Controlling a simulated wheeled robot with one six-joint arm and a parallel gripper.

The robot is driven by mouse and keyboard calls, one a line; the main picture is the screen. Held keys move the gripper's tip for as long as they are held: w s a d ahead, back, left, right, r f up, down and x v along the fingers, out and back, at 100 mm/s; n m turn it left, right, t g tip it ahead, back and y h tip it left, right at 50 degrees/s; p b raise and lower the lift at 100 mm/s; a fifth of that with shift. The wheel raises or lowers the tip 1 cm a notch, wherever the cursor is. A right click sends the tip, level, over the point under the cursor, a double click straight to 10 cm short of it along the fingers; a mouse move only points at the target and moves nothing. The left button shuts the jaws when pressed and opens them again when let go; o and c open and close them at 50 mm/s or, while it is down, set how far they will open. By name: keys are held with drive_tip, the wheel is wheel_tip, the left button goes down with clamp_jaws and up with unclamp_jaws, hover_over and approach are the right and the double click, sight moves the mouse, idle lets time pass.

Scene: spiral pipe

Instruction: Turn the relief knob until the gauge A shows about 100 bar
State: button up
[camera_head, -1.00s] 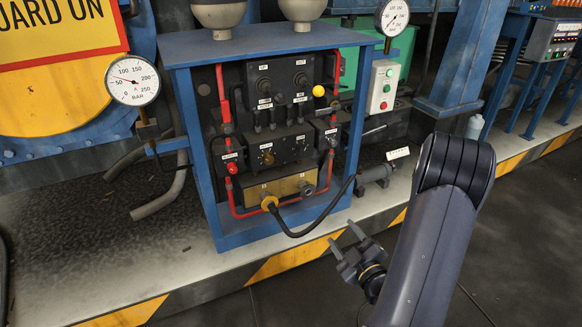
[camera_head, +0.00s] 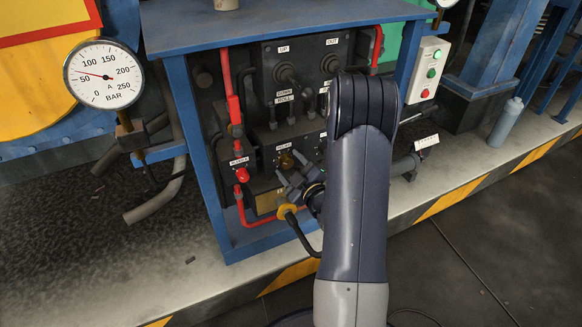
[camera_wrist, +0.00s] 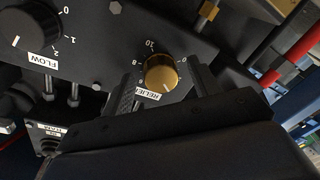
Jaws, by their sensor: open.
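The relief knob (camera_wrist: 161,73) is a brass dial with a white pointer line on a black panel. In the wrist view it lies between the two fingers of my open gripper (camera_wrist: 165,90), with dark gaps on both sides; contact cannot be told. Its RELIEF label is partly covered by my gripper. In the head view the knob (camera_head: 286,160) shows just beyond my gripper (camera_head: 291,177). Gauge A (camera_head: 103,74) is a round white dial marked 0 to 250 bar. Its red needle points left, a little above 50.
A black FLOW knob (camera_wrist: 30,28) sits beside the relief knob in the wrist view. The blue cabinet frame (camera_head: 190,150) surrounds the panel. A red knob (camera_head: 242,175), red pipes and a yellow-collared hose (camera_head: 287,211) are close to my gripper. Levers (camera_head: 288,75) stand above.

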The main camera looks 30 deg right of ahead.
drive_tip(key=c, duration=1)
drive_tip(key=m+b, duration=0.2)
drive_tip(key=m, duration=0.1)
drive_tip(key=shift+f+b, duration=0.2)
drive_tip(key=shift+b, duration=0.2)
drive_tip(key=m+b, duration=0.2)
drive_tip(key=m, duration=0.3)
drive_tip(key=shift+a+t, duration=0.1)
drive_tip(key=shift+t, duration=0.2)
drive_tip(key=shift+m+h, duration=0.3)
drive_tip(key=shift+m, duration=0.1)
drive_tip(key=o, duration=1)
drive_tip(key=shift+r, duration=0.1)
